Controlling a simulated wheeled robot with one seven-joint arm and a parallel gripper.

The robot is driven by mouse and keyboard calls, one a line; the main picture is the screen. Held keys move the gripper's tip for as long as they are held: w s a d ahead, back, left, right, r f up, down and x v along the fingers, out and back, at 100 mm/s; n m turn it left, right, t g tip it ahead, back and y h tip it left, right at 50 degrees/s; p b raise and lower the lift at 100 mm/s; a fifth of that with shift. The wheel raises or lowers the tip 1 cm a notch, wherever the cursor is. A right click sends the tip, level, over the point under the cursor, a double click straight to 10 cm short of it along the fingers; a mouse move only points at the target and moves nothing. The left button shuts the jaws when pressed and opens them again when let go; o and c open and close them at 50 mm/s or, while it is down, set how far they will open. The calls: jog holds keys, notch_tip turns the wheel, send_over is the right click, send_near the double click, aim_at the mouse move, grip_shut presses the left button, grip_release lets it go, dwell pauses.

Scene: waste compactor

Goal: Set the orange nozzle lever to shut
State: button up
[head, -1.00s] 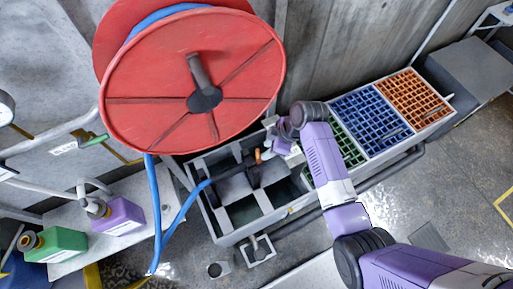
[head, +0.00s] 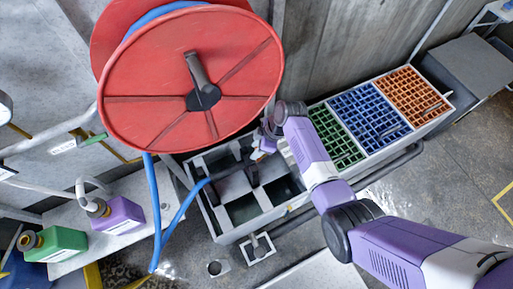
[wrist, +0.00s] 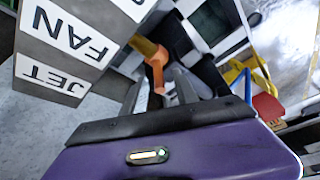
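The orange nozzle lever (wrist: 155,70) shows in the wrist view, just beyond and between my two grey fingertips. My gripper (wrist: 160,84) is open, with a gap on each side of the lever. I cannot tell whether the fingers touch it. A dark, rounded part (wrist: 178,38), perhaps the nozzle, is behind the lever. In the head view, my gripper (head: 259,153) is low over the grey compartment bin (head: 228,236), at the end of the blue hose (head: 174,222). The lever is mostly hidden by my gripper there.
Grey blocks with JET and FAN labels (wrist: 62,45) stand close left of my fingers. The red hose reel (head: 150,105) hangs above the bin. Green, blue and orange grids (head: 372,118) lie right. Purple (head: 122,215) and green (head: 62,243) bottles stand left.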

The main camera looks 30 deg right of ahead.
grip_shut()
dwell(1.4)
